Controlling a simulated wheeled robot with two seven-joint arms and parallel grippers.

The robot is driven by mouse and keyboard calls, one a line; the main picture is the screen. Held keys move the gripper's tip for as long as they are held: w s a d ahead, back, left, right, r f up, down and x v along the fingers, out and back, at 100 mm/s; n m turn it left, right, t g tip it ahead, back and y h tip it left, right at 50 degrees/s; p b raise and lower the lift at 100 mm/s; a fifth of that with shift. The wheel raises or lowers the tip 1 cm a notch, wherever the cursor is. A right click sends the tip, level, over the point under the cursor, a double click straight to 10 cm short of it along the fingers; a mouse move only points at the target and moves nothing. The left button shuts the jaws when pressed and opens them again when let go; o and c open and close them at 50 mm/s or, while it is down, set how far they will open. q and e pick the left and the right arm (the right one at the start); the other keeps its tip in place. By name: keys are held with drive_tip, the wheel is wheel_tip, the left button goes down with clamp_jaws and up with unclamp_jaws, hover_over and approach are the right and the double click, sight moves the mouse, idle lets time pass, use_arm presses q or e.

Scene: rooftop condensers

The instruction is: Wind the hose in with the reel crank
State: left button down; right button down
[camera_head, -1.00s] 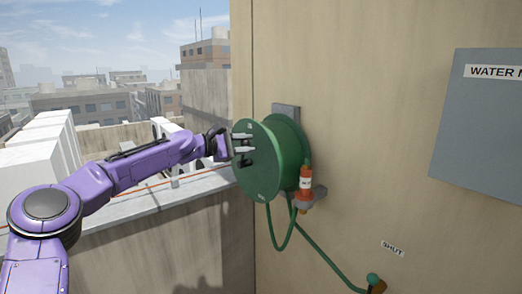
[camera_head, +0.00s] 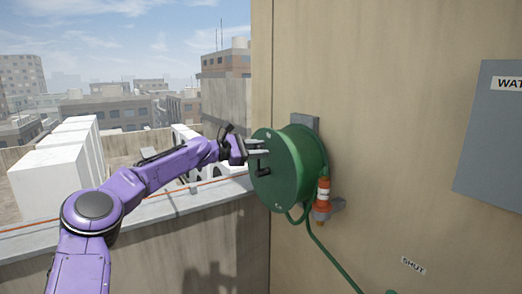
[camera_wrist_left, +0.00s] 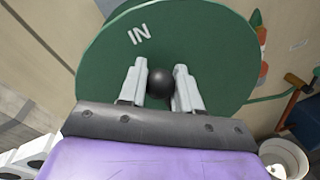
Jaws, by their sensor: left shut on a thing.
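The green hose reel (camera_head: 303,183) is mounted on the tan wall, and its round face carries a black crank (camera_head: 263,172). My left gripper (camera_head: 258,147) is at the upper part of this face. In the left wrist view, its two grey fingers are shut on the black crank knob (camera_wrist_left: 160,82), one on each side. The reel face (camera_wrist_left: 105,65) there bears the word "IN" (camera_wrist_left: 139,34). The green hose (camera_head: 332,262) runs from under the reel down to the lower right, with a small loop below the drum. My right gripper is not in view.
An orange-and-white nozzle (camera_head: 323,190) sits in a grey bracket right of the reel. A grey cabinet (camera_head: 495,140) is on the wall farther right, above a "SHUT" label (camera_head: 413,265). A parapet (camera_head: 165,250) stands at left. The wrist view shows a white bucket (camera_wrist_left: 287,158).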

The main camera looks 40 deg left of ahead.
use_arm(q)
drive_tip(key=c, duration=0.8)
unclamp_jaws()
drive_tip(key=shift+a, duration=0.15)
drive_tip(key=shift+s+a+b, duration=0.2)
drive_tip(key=shift+s+b, duration=0.2)
drive_tip(key=b+v, duration=0.3)
drive_tip(key=v, duration=0.6)
drive_tip(key=shift+s+a+b, duration=0.15)
drive_tip(key=shift+s+b, duration=0.1)
drive_tip(key=shift+b, duration=0.15)
